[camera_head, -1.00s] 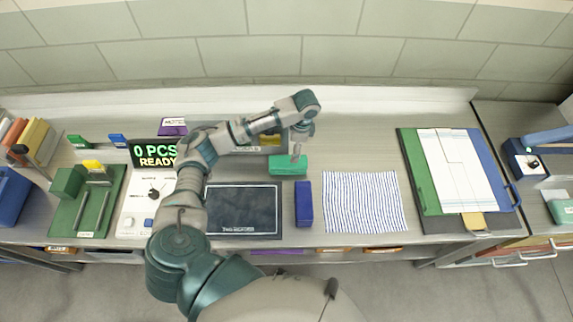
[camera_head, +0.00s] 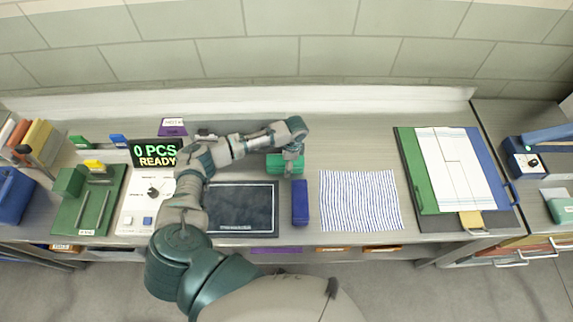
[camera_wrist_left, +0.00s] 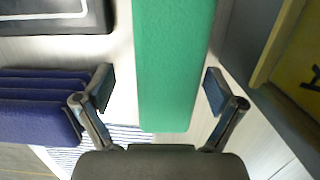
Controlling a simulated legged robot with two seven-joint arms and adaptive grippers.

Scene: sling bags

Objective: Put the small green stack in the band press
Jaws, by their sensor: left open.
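A green stack (camera_head: 277,165) lies flat on the bench, just behind a blue stack and right of the dark pad. In the left wrist view the green stack (camera_wrist_left: 172,60) is a long block lying between my fingers. My left gripper (camera_head: 290,170) is over it in the head view. In the wrist view the left gripper (camera_wrist_left: 160,90) is open, one finger on each side, with gaps visible. A green fixture (camera_head: 103,203) with metal bars and a green block stands at the left; I cannot tell whether it is the band press. My right gripper is out of view.
The blue stack (camera_head: 300,203) stands between the dark pad (camera_head: 250,210) and a striped cloth (camera_head: 360,200). A counter display (camera_head: 155,154) reads "0 PCS READY". A wall backs the bench.

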